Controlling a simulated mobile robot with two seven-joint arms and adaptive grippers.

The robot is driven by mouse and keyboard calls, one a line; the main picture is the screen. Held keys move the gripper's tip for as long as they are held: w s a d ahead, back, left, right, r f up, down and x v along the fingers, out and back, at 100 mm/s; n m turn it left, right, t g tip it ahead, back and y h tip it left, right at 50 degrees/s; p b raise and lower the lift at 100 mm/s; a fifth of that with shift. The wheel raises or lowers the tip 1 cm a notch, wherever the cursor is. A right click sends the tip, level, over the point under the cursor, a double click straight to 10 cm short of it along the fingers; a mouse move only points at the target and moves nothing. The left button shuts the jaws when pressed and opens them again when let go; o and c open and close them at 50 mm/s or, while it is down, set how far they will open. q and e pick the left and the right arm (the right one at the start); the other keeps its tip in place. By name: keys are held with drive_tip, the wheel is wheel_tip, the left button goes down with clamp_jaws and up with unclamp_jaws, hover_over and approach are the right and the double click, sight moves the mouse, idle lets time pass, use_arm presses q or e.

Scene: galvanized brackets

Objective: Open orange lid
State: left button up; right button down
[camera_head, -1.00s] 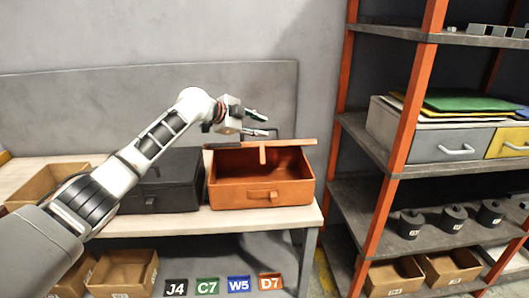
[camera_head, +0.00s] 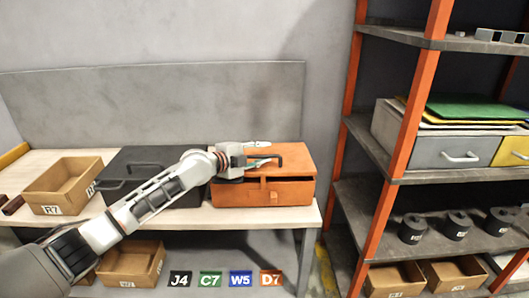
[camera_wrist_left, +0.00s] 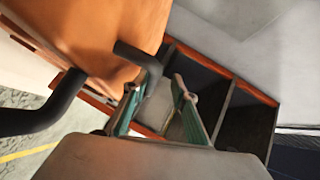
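The orange box (camera_head: 290,193) stands on the bench in the head view. Its orange lid (camera_head: 295,158) is low, with a dark gap under its front edge, so it is slightly raised. A black handle (camera_head: 279,161) sits on the lid. My left gripper (camera_head: 265,155) is at the lid's handle. In the left wrist view, the gripper's green-padded fingers (camera_wrist_left: 158,105) are spread apart, with the handle (camera_wrist_left: 150,62) close to one finger; contact is unclear. The lid (camera_wrist_left: 100,30) and the box's dark compartments (camera_wrist_left: 202,75) also show there. My right gripper is not in view.
A black case (camera_head: 145,160) stands directly left of the orange box, partly behind my arm. A cardboard bin (camera_head: 62,185) is farther left. An orange-framed shelf (camera_head: 415,90) stands at the right. Labelled tags (camera_head: 240,279) show below the bench.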

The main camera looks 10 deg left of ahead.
sight(253, 170)
use_arm(q)
drive_tip(key=shift+s+a+r, duration=0.1)
drive_tip(key=shift+p+v, duration=0.65)
drive_tip(key=shift+v, duration=0.1)
drive_tip(key=shift+p+v, duration=0.85)
drive_tip(key=shift+v, duration=0.5)
drive_tip(key=shift+f+p+v, duration=0.15)
drive_tip(key=shift+p+v, duration=0.55)
drive_tip(key=shift+v, duration=0.45)
drive_tip(key=shift+f+p+v, duration=0.15)
drive_tip(key=shift+p+v, duration=0.55)
drive_tip(key=shift+v, duration=0.45)
drive_tip(key=shift+s, duration=0.1)
